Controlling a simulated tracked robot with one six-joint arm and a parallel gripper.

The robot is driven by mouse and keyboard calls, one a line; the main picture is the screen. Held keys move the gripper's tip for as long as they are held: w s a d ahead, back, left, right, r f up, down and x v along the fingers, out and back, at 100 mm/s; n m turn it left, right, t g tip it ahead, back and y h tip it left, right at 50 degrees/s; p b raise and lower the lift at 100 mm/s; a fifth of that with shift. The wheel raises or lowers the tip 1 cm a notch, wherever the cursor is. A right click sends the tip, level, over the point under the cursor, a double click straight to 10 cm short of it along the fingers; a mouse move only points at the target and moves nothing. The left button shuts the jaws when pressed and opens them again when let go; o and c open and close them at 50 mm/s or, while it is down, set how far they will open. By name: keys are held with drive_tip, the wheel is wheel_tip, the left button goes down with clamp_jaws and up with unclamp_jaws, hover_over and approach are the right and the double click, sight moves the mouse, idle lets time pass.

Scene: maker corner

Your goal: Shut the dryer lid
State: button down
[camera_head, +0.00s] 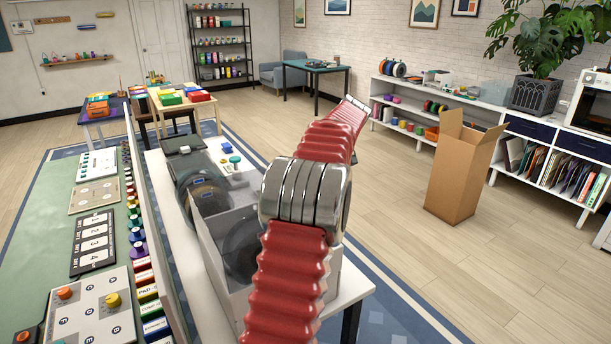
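The dryer appears to be the pale grey box (222,262) on the narrow white table, left of my arm. Dark round shapes, which look like spools, show in and behind it. A smoky see-through panel (203,188) at its far left side looks like the lid, raised away from the box. My red ribbed arm with its metal band hides the box's right side, so I cannot tell the lid's exact angle or hinge. My arm reaches up and away past the box. My gripper's fingers do not show.
The white table (345,293) also carries a dark flat device (183,144) and small coloured parts at its far end. A long green bench (52,215) with panels and knobs runs along the left. An open cardboard box (462,172) stands on the right floor, with clear floor around it.

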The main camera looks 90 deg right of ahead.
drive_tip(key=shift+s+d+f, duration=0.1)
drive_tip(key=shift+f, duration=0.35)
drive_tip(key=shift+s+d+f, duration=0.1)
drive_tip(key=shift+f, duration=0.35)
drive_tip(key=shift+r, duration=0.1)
